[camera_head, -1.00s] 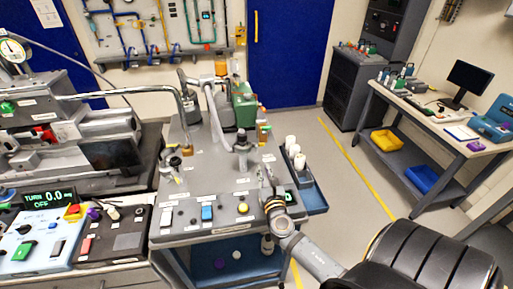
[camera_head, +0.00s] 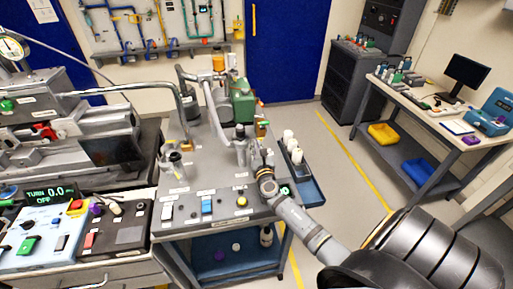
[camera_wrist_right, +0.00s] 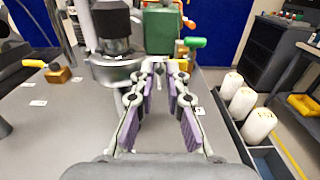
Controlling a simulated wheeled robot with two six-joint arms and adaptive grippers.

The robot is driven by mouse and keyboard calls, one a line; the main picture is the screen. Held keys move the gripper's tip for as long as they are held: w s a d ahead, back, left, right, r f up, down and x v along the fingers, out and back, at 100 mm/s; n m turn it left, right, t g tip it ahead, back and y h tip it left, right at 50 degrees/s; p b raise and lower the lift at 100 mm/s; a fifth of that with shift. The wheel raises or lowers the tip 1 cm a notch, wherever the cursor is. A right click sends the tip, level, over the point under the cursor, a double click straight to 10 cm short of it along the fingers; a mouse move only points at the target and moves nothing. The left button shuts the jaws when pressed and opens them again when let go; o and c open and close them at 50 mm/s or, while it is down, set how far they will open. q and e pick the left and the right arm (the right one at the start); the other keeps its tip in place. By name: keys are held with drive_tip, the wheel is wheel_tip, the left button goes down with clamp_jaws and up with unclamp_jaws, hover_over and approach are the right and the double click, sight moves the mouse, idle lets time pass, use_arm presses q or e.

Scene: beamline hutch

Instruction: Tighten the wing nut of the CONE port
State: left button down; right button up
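A grey port with a black upper part (camera_head: 240,132) stands on the grey bench top, right of centre. In the right wrist view its dark top (camera_wrist_right: 113,28) rises above a metallic clamp ring (camera_wrist_right: 118,70). A second grey port (camera_head: 174,162) stands to the left. I cannot read which one is labelled CONE, and no wing nut shows clearly. My right gripper (camera_head: 258,158) is just right of and in front of the dark-topped port. In the right wrist view the gripper (camera_wrist_right: 163,72) has its purple-padded fingers apart, with nothing held between them. My left gripper is not in view.
A green unit (camera_head: 242,104) stands behind the port. A yellow-handled valve (camera_wrist_right: 45,68) lies to the left in the wrist view. White bottles (camera_wrist_right: 243,103) stand in a side tray (camera_head: 309,190). Switches and a blue button (camera_head: 207,205) line the bench front.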

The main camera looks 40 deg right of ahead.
drive_tip(key=shift+c, duration=0.4)
clamp_jaws()
